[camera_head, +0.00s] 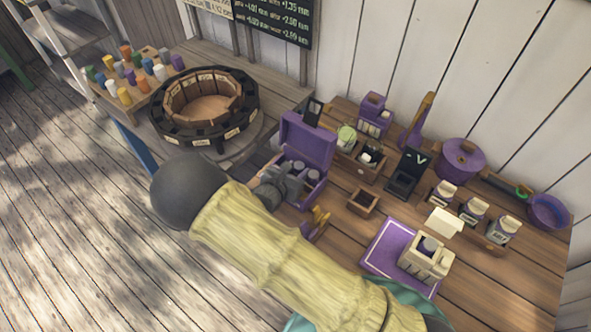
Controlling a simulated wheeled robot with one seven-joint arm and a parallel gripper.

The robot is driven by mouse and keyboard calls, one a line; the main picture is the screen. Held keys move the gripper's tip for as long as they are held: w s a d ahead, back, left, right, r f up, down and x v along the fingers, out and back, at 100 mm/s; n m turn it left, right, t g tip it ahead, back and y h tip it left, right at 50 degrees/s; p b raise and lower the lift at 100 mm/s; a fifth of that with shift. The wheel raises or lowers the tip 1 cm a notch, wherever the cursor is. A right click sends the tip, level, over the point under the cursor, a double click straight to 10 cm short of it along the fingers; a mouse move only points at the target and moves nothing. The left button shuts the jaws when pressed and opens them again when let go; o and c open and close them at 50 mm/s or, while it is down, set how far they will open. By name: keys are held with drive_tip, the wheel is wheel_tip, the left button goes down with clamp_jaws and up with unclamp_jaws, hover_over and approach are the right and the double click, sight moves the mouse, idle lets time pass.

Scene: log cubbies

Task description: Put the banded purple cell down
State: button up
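My yellow-sleeved arm reaches across the front of the table, and my grey gripper (284,184) is at the front left of an open purple box (308,138). Its fingers are small and partly hidden, so I cannot tell whether they hold anything. Grey round-topped pieces (314,175) show inside the box. Another purple cylinder (177,62) stands in the wooden rack at the far left. I cannot make out a band on either cylinder.
A dark round ring of labelled cubbies (238,133) stands left of the box. Behind it is the rack (141,97) of coloured cylinders. A small empty wooden tray (362,201), a black stand (405,177), a purple pot (460,160) and several white jars (473,211) crowd the right side.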

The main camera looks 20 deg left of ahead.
drive_tip(key=shift+r, duration=0.15)
drive_tip(key=b+v, duration=0.2)
drive_tip(key=v, duration=1)
drive_tip(key=shift+c, duration=0.3)
idle(1.1)
